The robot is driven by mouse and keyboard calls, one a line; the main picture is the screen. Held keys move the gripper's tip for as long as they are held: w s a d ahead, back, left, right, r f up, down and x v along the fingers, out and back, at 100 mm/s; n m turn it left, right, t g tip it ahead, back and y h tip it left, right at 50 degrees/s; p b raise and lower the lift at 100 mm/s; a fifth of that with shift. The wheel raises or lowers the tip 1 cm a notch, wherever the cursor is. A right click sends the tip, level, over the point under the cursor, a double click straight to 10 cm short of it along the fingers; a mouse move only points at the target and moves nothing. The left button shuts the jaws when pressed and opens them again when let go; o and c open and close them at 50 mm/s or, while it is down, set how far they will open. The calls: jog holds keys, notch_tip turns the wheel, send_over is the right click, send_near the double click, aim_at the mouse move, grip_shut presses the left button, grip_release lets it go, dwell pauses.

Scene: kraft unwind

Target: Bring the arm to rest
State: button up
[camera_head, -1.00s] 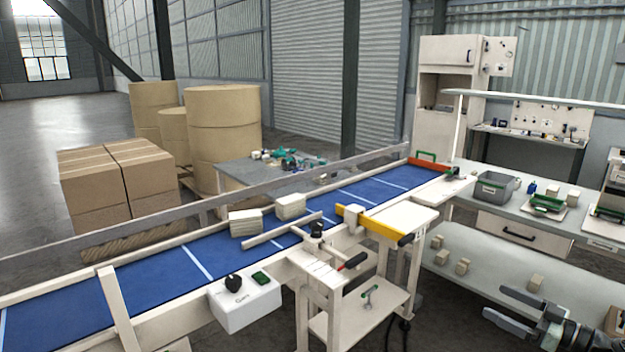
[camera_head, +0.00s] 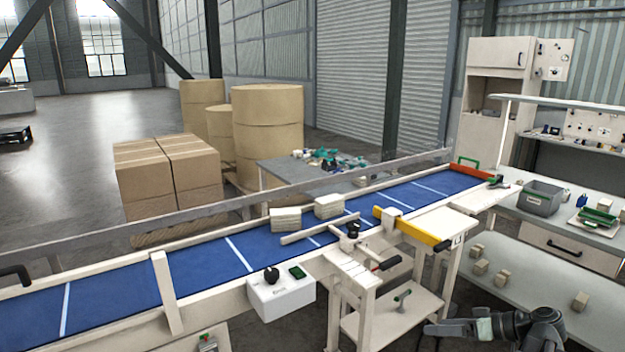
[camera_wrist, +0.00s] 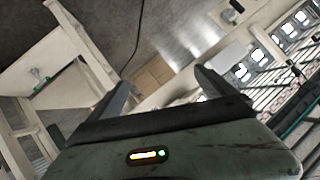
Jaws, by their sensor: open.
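My gripper shows in the wrist view (camera_wrist: 160,88) with its two dark fingers spread apart and nothing between them. In the head view my gripper (camera_head: 436,330) is at the lower right, in front of the low grey bench and right of the white stand beside the conveyor. My arm (camera_head: 520,325) is folded low there and the gripper points left. It appears clear of the things around it.
A blue conveyor (camera_head: 200,262) runs across the view with two pale stacks (camera_head: 286,219) on it. A white stand (camera_head: 385,325) is left of my gripper. A low bench (camera_head: 535,285) with several small blocks lies behind my arm. Open floor is at the far left.

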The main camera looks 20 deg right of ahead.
jog(key=w+a+f+g+h+p, duration=0.1)
jog(key=w+a+f+g+h, duration=0.1)
jog(key=a, duration=0.9)
jog(key=w+a+f+m+g+h+p, duration=0.1)
jog(key=w+a+f+g+h, duration=0.1)
jog(key=a, duration=0.9)
jog(key=w+a+f+m+g+h+p, duration=0.1)
jog(key=a+f+g+h, duration=0.3)
jog(key=a, duration=0.8)
jog(key=shift+w+f+g, duration=0.65)
jog(key=shift+w+g, duration=0.15)
jog(key=shift+d, duration=0.1)
